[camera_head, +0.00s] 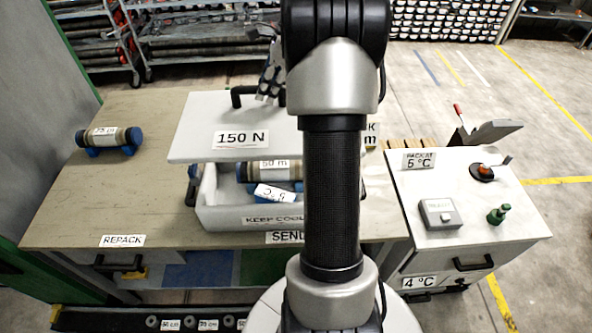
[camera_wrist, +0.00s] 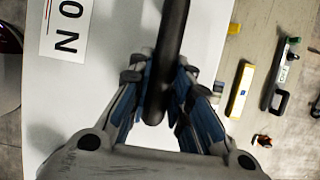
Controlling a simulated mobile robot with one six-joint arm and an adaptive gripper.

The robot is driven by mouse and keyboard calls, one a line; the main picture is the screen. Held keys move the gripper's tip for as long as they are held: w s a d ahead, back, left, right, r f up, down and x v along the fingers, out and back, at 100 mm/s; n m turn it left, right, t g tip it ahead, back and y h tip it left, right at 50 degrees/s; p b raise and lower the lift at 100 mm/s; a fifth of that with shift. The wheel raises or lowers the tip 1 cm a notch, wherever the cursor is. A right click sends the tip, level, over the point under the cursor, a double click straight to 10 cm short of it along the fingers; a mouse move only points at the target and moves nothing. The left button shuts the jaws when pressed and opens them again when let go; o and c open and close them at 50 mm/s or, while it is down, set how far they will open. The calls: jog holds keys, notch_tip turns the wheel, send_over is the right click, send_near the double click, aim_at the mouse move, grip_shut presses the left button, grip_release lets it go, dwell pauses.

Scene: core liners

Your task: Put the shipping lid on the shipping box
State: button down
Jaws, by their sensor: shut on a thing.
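The white shipping lid (camera_head: 195,118) with a "150 N" label is in the head view, held above the white shipping box (camera_head: 212,217). It sits up and to the left of the box, covering the box's back part from view. My gripper (camera_head: 268,88) is shut on the lid's black handle (camera_head: 238,93); my arm hides part of the lid and box. In the wrist view my gripper (camera_wrist: 163,105) has its blue-padded fingers on both sides of the handle (camera_wrist: 174,50), over the white lid (camera_wrist: 110,100). The box holds a core liner (camera_head: 268,171) and a white labelled pack (camera_head: 274,194).
Another core liner (camera_head: 108,138) with blue ends lies at the left of the bench (camera_head: 60,205). A side cabinet (camera_head: 450,185) at right carries a grey device (camera_head: 439,214) and a green object (camera_head: 498,214). In the wrist view, a yellow tool (camera_wrist: 240,90) lies beyond the lid.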

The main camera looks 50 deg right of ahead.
jog(key=shift+s+d, duration=0.15)
jog(key=shift+s, duration=0.05)
jog(key=shift+s+f, duration=0.1)
jog(key=shift+f, duration=0.2)
notch_tip(320, 180, down, 19)
jog(key=b, duration=0.5)
jog(key=shift+f, duration=0.15)
jog(key=c, duration=1.5)
grip_release()
jog(key=shift+o, duration=0.2)
jog(key=p+v, duration=0.3)
jog(key=v, duration=0.9)
